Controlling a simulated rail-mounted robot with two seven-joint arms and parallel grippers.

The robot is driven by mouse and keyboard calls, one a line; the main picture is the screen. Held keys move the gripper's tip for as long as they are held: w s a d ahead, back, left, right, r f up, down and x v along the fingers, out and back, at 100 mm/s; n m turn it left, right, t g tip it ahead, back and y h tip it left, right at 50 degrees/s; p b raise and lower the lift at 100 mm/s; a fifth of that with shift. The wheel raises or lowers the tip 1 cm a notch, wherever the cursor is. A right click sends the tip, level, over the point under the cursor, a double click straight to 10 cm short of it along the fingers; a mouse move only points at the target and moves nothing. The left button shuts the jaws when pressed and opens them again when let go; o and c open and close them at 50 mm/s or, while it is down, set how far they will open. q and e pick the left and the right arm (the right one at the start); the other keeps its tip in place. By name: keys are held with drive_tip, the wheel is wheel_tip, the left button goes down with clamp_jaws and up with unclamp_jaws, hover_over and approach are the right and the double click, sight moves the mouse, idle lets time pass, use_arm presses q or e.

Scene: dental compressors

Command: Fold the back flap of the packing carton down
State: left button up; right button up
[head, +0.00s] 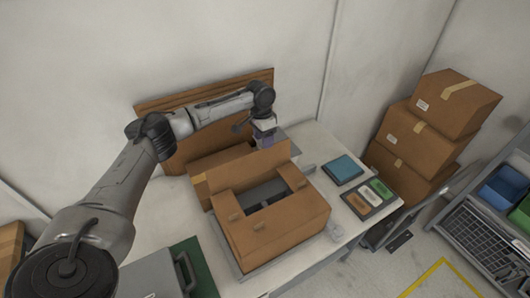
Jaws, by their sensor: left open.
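The packing carton (275,243) stands on the workbench in the middle of the head view. Its back flap (258,165) stands up along the carton's far edge. The other flaps lie about level around the opening, and a dark grey item (264,191) shows inside. My left gripper (266,139) is open, pointing down just above and behind the top edge of the back flap. I cannot tell whether it touches the flap. The fingertips are small and partly hidden. My right gripper is not in view.
A blue pad (345,168) and a tray with coloured cards (369,198) lie to the right. A grey case (156,275) is at front left. Stacked boxes (418,135) stand beyond the bench.

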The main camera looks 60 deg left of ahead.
sight(265, 152)
use_arm(q)
drive_tip(key=shift+d+f, duration=0.25)
drive_tip(key=shift+f, duration=1.3)
drive_tip(key=shift+d+f, duration=0.2)
drive_tip(key=shift+f, duration=1.35)
drive_tip(key=shift+c, duration=0.2)
clamp_jaws()
